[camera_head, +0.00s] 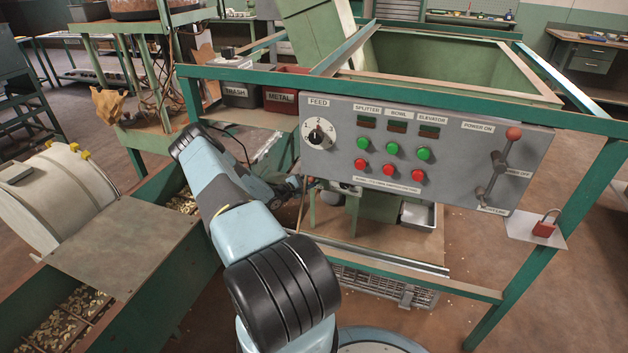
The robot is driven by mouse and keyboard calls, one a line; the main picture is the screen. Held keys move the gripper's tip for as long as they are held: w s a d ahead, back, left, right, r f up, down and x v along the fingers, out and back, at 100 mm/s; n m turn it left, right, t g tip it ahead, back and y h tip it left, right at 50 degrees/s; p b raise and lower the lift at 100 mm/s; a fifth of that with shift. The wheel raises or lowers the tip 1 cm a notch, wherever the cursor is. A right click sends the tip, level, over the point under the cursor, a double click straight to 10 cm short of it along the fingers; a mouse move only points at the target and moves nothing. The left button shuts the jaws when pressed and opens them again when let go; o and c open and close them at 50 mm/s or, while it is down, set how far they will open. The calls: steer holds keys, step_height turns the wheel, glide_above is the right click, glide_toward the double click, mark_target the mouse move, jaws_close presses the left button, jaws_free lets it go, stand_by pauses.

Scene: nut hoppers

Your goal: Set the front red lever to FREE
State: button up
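My gripper (297,184) is at the end of my blue-grey arm, just below the lower left corner of the grey control panel (340,150). It is small and partly hidden by my wrist, so I cannot tell whether it is open or shut. A small reddish part (312,182) shows right beside the gripper. I cannot tell whether it is the front red lever or whether the gripper touches it. No FREE label can be read. A different lever with a red ball knob (513,133) stands at the panel's right, its knob up near POWER ON.
A red padlock (545,228) sits on a plate at the right green post. TRASH (240,94) and METAL (284,98) bins stand left of the panel. A metal tray (417,214) lies below the panel. A nut trough (72,318) and white drum (50,195) are at left.

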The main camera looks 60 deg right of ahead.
steer(key=shift+s+d, duration=0.2)
steer(key=shift+d, duration=0.5)
jaws_close()
